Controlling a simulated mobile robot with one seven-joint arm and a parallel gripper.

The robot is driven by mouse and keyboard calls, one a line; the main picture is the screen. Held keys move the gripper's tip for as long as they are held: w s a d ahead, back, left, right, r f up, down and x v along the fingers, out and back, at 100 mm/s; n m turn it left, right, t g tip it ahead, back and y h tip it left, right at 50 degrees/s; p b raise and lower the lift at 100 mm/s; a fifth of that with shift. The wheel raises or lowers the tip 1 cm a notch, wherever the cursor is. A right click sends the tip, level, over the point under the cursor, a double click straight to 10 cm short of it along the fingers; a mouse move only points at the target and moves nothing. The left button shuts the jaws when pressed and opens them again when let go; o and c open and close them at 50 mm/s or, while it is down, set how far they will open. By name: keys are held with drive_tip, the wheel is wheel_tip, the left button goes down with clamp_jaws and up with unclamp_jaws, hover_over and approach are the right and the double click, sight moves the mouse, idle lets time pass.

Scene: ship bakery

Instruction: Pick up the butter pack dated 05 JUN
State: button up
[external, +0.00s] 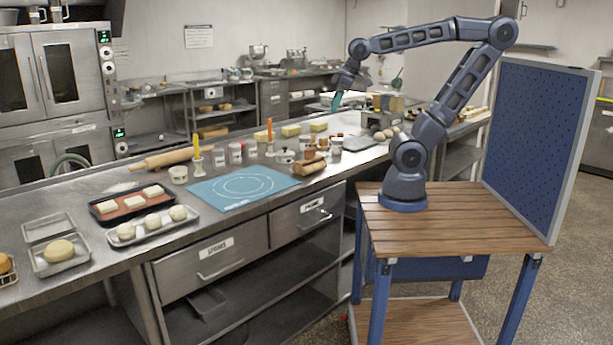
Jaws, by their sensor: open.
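Three pale yellow blocks that look like butter packs stand in a row on the steel counter: a left one (261,136), a middle one (291,130) and a right one (319,126). Their date marks are too small to read, so I cannot tell which one says 05 JUN. My gripper (336,103) is open and points down above the counter, just right of and higher than the right block. It appears empty and apart from the blocks.
Orange-handled tools (269,130) stand upright close to the left block. Jars, a lidded pot (285,156) and brown rolls (310,166) sit in front. A dark grey slab (359,143) lies at right. A blue mat (242,187) and rolling pin (171,158) lie left.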

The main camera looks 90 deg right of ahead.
drive_tip(key=w+d+r+m, duration=0.1)
drive_tip(key=w+d+m, duration=0.1)
drive_tip(key=w+d, duration=0.8)
drive_tip(key=m+g+h, duration=0.2)
drive_tip(key=m+h, duration=0.1)
drive_tip(key=m, duration=0.3)
hover_over(264, 132)
drive_tip(key=s+a, duration=0.3)
drive_tip(key=a, duration=0.1)
wheel_tip(264, 132, down, 19)
drive_tip(key=shift+t, duration=0.3)
drive_tip(key=x, duration=1)
drive_tip(key=shift+d, duration=0.3)
drive_tip(key=shift+c, duration=0.4)
drive_tip(key=c, duration=0.8)
